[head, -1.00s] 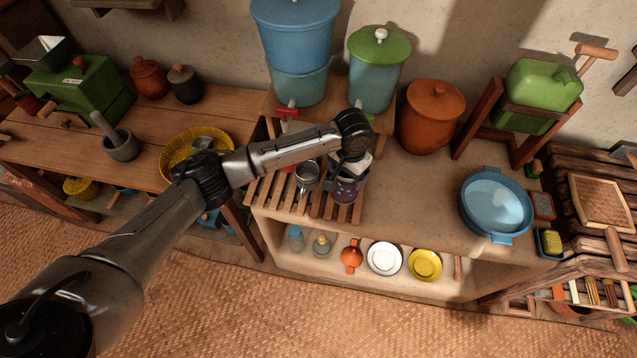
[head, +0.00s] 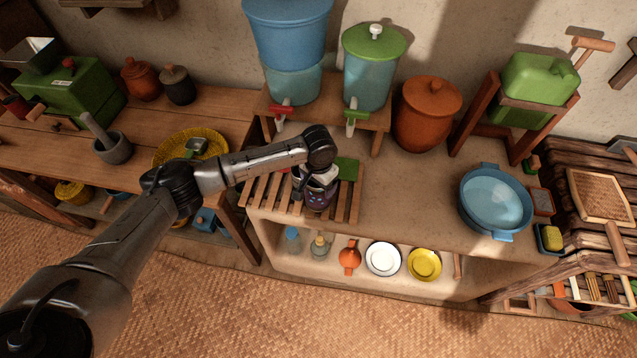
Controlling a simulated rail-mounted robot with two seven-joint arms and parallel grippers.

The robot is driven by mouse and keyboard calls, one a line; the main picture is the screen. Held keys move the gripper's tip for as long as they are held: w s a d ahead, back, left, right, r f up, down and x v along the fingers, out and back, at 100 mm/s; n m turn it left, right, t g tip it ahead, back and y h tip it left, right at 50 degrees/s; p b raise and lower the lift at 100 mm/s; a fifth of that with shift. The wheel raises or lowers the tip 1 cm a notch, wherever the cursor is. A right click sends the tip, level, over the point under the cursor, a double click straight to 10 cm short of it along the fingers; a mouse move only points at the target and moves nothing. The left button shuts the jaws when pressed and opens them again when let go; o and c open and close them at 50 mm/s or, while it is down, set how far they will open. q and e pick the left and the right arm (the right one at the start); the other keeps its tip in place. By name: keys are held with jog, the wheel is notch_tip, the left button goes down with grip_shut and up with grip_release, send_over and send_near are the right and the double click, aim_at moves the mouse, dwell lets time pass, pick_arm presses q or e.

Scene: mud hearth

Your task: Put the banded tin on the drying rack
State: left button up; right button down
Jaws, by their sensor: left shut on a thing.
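My left gripper (head: 318,176) points down over the slatted wooden drying rack (head: 354,206) on the clay counter. It is shut on a dark purple tin with small coloured marks (head: 318,197), which I take for the banded tin. The gripper and wrist cover the tin's upper part. The tin appears upright over the middle-right slats; I cannot tell whether it touches them. My right gripper is not in view.
Two dispensers, one blue (head: 290,40) and one green-lidded (head: 370,75), stand behind the rack. A green item (head: 347,169) lies at the rack's back right. A clay pot (head: 427,112) and blue basin (head: 495,203) stand right. Counter between rack and basin is clear.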

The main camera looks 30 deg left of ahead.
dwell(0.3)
pick_arm(q)
jog(key=o, duration=0.8)
jog(key=shift+f, duration=0.15)
jog(key=shift+o, duration=0.2)
notch_tip(320, 180, up, 12)
jog(key=p, duration=0.2)
jog(key=shift+p, duration=0.4)
jog(key=shift+w, duration=0.1)
